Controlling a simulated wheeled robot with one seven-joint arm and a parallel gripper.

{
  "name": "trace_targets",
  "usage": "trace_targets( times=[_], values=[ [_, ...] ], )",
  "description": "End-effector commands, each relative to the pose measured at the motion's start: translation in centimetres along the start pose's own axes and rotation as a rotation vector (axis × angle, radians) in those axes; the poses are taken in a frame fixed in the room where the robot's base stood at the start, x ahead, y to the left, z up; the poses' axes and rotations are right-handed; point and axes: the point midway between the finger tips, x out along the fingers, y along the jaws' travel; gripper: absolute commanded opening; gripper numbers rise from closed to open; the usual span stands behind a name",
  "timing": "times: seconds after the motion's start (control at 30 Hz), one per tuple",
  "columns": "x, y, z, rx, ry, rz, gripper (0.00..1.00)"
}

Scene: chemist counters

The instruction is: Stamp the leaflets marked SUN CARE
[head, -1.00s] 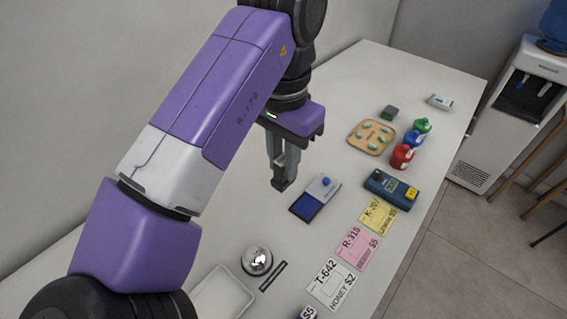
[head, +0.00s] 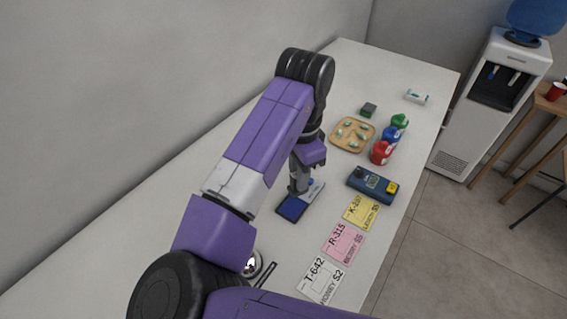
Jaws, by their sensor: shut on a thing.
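A stamp with a round blue knob (head: 311,182) stands at the grey part of a blue ink pad (head: 292,208) on the counter. My gripper (head: 299,188) points down at the stamp and is shut on it; the fingers hide part of the knob and the exact grip. Three leaflets lie in a row at the front edge: a yellow one (head: 362,211) marked K-207 LEMON, a pink one (head: 343,244) marked R-315 BERRY, and a white one (head: 321,280) marked T-642 HONEY. I can read SUN CARE on none of them.
A dark blue device (head: 372,185) lies beyond the yellow leaflet. Red, blue and green bottles (head: 381,152) stand near a wooden tray (head: 338,141). A silver bell (head: 253,264) is partly hidden by my arm. The counter (head: 235,155) is clear towards the wall.

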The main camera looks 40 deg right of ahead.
Motion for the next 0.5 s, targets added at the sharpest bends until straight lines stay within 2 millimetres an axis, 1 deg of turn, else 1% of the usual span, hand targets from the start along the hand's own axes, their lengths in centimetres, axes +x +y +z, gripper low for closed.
trace_targets(
  times=[0.03,0.1,0.2,0.3,0.5],
  values=[
    [0.8,-0.4,-0.2,0.056,0.000,0.002,0.00],
    [1.6,-0.9,-0.3,0.131,0.000,0.001,0.00],
    [2.0,-1.6,0.0,0.209,-0.001,0.000,0.00],
    [1.9,-1.9,0.0,0.265,-0.001,-0.001,0.00],
    [2.4,-1.9,0.0,0.295,-0.001,-0.001,0.00]
  ],
)
